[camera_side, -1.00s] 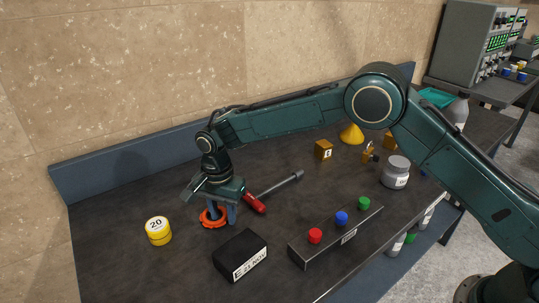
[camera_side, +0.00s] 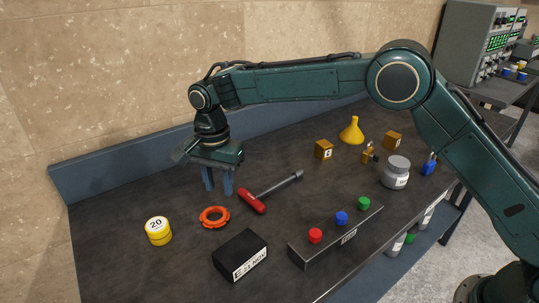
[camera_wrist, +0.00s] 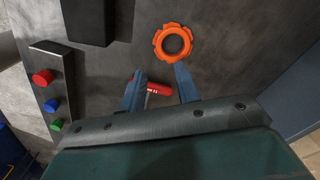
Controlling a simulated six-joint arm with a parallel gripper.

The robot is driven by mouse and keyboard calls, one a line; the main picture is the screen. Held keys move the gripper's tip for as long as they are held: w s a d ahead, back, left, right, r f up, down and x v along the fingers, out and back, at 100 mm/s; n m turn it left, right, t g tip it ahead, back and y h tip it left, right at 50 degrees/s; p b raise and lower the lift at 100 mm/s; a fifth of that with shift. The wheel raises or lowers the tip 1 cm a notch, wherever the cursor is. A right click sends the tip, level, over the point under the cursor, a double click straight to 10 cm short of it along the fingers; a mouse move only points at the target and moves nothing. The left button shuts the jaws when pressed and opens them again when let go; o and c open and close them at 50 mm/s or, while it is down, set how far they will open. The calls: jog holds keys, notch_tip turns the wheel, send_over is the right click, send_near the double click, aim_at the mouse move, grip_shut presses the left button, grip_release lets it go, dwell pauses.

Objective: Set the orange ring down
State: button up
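The orange ring (camera_side: 214,217) lies flat on the dark bench top, with nothing touching it. It also shows in the wrist view (camera_wrist: 172,43), beyond my fingertips. My gripper (camera_side: 219,191) is above and behind the ring in the side view, with its two blue fingers apart and pointing down. The wrist view shows the fingers (camera_wrist: 160,75) open with no object held between them; the red handle seen there lies on the bench below.
A red-handled tool (camera_side: 272,191) lies right of the ring. A yellow weight (camera_side: 158,231) stands to its left. A black box (camera_side: 240,255) and a bar with three coloured knobs (camera_side: 335,235) are in front. A yellow funnel (camera_side: 352,131) stands farther back.

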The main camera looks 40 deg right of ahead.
jog(key=shift+r, duration=1.65)
jog(key=s+d+r+n+t, duration=0.3)
jog(key=s+d+r+n, duration=0.3)
jog(key=s+d+r, duration=1)
jog(key=s+d+f+n+t, duration=0.1)
jog(key=s+d+f+n, duration=0.1)
jog(key=s+d, duration=0.3)
jog(key=s+d+f+n+t, duration=0.1)
jog(key=s+d+f+n, duration=0.2)
jog(key=s, duration=1.1)
jog(key=shift+d+f+t, duration=0.15)
jog(key=shift+d+t, duration=0.15)
jog(key=shift+d, duration=0.95)
